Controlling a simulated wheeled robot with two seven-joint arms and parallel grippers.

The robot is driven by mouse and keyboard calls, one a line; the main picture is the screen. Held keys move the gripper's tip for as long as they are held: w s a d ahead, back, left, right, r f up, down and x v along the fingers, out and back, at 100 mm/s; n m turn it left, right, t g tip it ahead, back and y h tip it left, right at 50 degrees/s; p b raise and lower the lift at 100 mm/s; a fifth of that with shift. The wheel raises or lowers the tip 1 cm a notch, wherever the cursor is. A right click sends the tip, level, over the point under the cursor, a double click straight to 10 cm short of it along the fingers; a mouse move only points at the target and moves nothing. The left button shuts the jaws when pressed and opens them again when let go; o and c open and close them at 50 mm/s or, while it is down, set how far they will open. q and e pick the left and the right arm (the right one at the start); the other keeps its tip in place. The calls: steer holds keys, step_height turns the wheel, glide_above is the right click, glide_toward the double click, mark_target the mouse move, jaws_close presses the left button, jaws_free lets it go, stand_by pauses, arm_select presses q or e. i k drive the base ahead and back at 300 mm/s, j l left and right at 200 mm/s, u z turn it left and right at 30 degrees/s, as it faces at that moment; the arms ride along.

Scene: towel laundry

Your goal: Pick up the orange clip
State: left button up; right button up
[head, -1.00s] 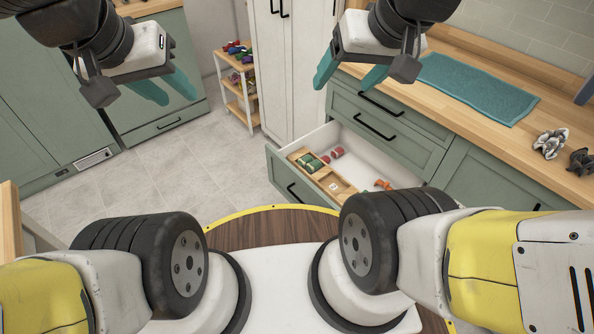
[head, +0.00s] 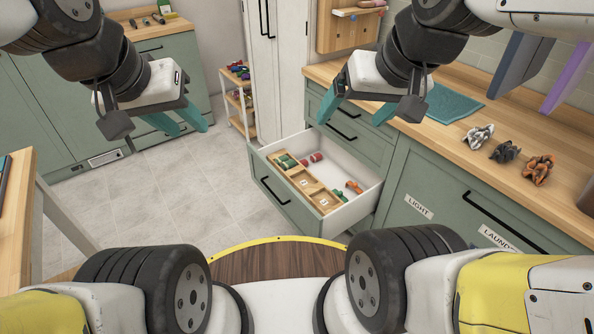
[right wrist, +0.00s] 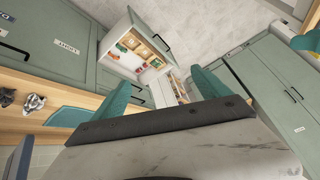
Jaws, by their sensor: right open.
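A small orange clip (head: 354,187) lies on the white floor of the open drawer (head: 362,207), near its right side. The drawer also shows in the right wrist view (right wrist: 116,36), ahead of the fingers, with small coloured items in it. My right gripper (head: 352,118) is open and empty, above and behind the drawer in the head view, well apart from the clip. Its two teal fingers stand wide apart in the right wrist view (right wrist: 161,80). My left gripper (head: 188,129) is open and empty over the floor to the left of the drawer.
A wooden divider (head: 297,181) in the drawer holds green pieces; red pieces (head: 316,157) lie beside it. The counter (head: 440,137) carries a teal towel (head: 452,104) and crumpled grey, dark and orange (head: 539,169) items. A small shelf cart (head: 238,100) stands behind. Floor left of the drawer is clear.

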mark_target(354, 186)
steer(key=i+j, duration=0.1)
steer(key=i, duration=0.4)
steer(key=i+j+u, duration=0.1)
steer(key=i, duration=0.4)
